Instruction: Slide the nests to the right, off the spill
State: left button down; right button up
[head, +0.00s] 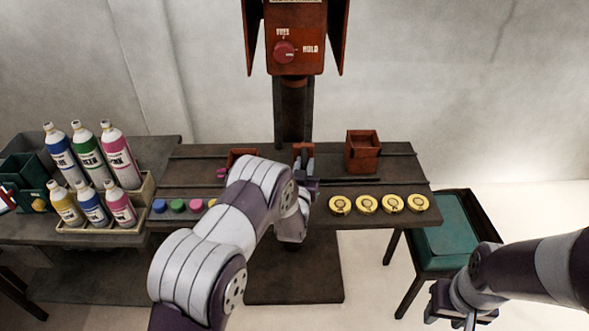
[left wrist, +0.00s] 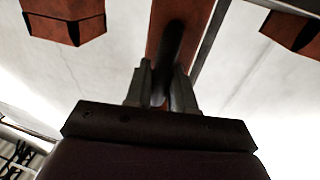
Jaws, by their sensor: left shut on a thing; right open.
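Two open rust-red boxes, apparently nests, are on the dark bench (head: 400,170): one (head: 362,152) at the right, one (head: 241,155) left of centre, partly hidden by my left arm. A rust-red piece (head: 302,149) stands between them at my left gripper (head: 304,161). In the left wrist view, the gripper (left wrist: 162,90) is shut on a dark bar (left wrist: 172,50) in front of a red-brown upright part. Which nest the bar belongs to I cannot tell. No spill is clearly visible. My right gripper (head: 458,308) is open and empty, low at the right.
Several bottles stand in a cream rack (head: 140,222) at the left. Coloured discs (head: 178,206) and several yellow round pieces (head: 366,204) line the front edge. A red control box (head: 297,40) with a dial stands behind.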

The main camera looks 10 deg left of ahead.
pick_arm(q)
jog(key=w+d+b, duration=0.1)
jog(key=d+b, duration=0.1)
jog(key=d, duration=0.3)
jog(key=w+d+b, duration=0.1)
jog(key=d+b, duration=0.1)
jog(key=d, duration=0.2)
jog(key=w+d+b, duration=0.1)
jog(key=w+d, duration=0.1)
jog(key=d, duration=0.3)
jog(key=shift+d+f+b, duration=0.15)
jog(key=shift+d+b, duration=0.15)
jog(key=shift+b, duration=0.1)
jog(key=shift+w+d, duration=0.1)
jog(key=shift+d, duration=0.15)
jog(key=shift+r, duration=0.2)
jog(key=c, duration=1.1)
grip_release()
jog(key=shift+d, duration=0.15)
jog(key=shift+w+d, duration=0.1)
